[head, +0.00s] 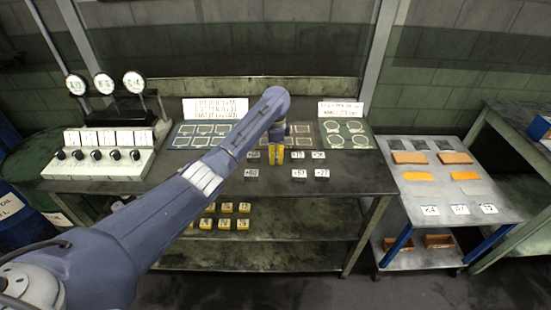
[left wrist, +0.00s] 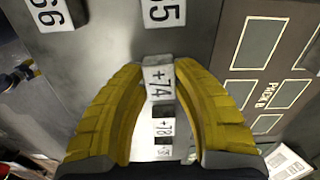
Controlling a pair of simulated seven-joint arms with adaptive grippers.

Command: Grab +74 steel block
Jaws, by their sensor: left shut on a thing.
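The +74 steel block (left wrist: 157,82) shows in the left wrist view, its white label facing the camera, between the tips of my left gripper (left wrist: 160,70). The two yellow fingers are shut on it, one at each side. In the head view my left gripper (head: 277,155) points down at the middle of the bench top, and the +74 block cannot be made out there. My right gripper is not in view.
Other labelled blocks (head: 299,173) stand on the bench (head: 225,180). A side table (head: 440,205) holds orange pieces. Yellow blocks (head: 225,223) sit on the lower shelf.

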